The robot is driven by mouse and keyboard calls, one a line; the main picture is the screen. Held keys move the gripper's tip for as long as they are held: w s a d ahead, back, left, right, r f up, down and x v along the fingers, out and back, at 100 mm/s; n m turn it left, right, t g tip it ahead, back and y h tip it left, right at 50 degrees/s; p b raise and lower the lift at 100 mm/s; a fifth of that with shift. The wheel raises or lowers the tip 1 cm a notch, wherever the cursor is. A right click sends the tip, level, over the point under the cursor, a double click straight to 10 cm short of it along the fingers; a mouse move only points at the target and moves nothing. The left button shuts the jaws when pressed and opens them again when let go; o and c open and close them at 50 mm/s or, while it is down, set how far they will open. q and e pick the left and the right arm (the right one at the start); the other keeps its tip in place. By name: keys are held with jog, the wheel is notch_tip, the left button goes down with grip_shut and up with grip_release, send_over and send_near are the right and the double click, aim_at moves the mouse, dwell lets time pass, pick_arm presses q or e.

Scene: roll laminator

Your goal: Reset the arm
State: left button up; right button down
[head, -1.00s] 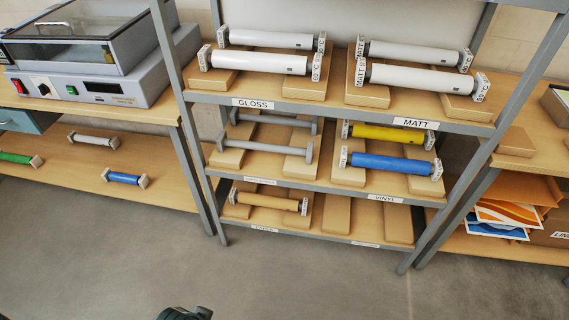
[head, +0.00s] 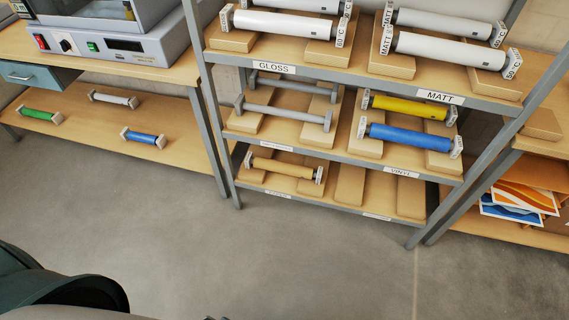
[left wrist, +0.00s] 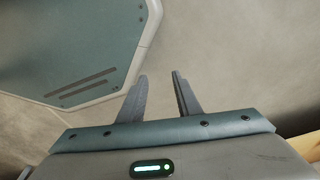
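My left gripper (left wrist: 160,95) shows in the left wrist view with its two fingers apart, open and empty, over bare floor. Beside it in that view is a large teal and grey panel, likely my own base. In the head view, a dark rounded part of my own body fills the lower left corner; no gripper fingers show there. My right gripper is in neither view.
A metal shelf rack (head: 205,100) holds white, grey, yellow, blue and tan rolls. A laminator (head: 120,45) stands on the left bench, with rolls on the board (head: 85,125) below. Colourful prints (head: 515,200) lie at right. The grey floor (head: 300,260) in front is clear.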

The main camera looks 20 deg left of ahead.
pick_arm(q)
jog(key=s+a+f, duration=0.2)
jog(key=s+f, duration=0.5)
jog(key=s, duration=0.4)
jog(key=shift+s+a+f+g, duration=0.15)
jog(key=shift+s+f+g, duration=0.2)
jog(key=shift+s+g, duration=0.05)
dwell(0.4)
